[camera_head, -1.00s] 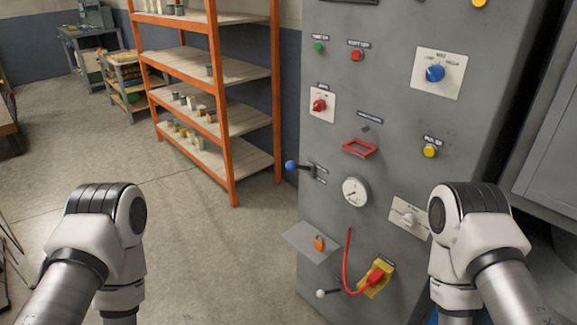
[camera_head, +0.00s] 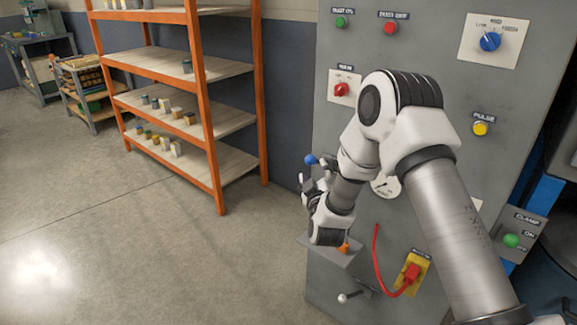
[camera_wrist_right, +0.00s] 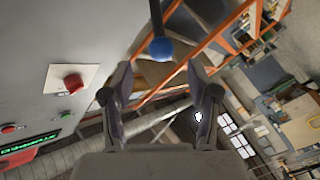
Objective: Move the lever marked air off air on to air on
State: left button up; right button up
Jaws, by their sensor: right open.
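A lever with a blue ball knob (camera_head: 310,160) sticks out at the left edge of the grey panel (camera_head: 420,60). Its labels are hidden or too small to read now. My right gripper (camera_head: 313,178) is beside the knob, just below it in the head view, and partly hidden by my own wrist. In the right wrist view the gripper (camera_wrist_right: 160,78) is open and empty. The blue knob (camera_wrist_right: 161,48) shows between and a little beyond its fingertips, with no clear contact. My left gripper is out of view.
The panel also bears a red knob (camera_head: 341,90), a blue dial (camera_head: 490,41), a yellow pulse button (camera_head: 480,129), a red plug (camera_head: 411,272) and a white-knobbed lever (camera_head: 342,298). Orange shelving (camera_head: 193,80) stands behind left. The floor between is clear.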

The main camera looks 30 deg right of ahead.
aim_at(310, 163)
jog(key=x, duration=0.6)
jog(key=shift+w+a, duration=0.2)
jog(key=shift+w+d, duration=0.35)
jog(key=shift+d, duration=0.1)
jog(key=shift+a, duration=0.1)
grip_shut()
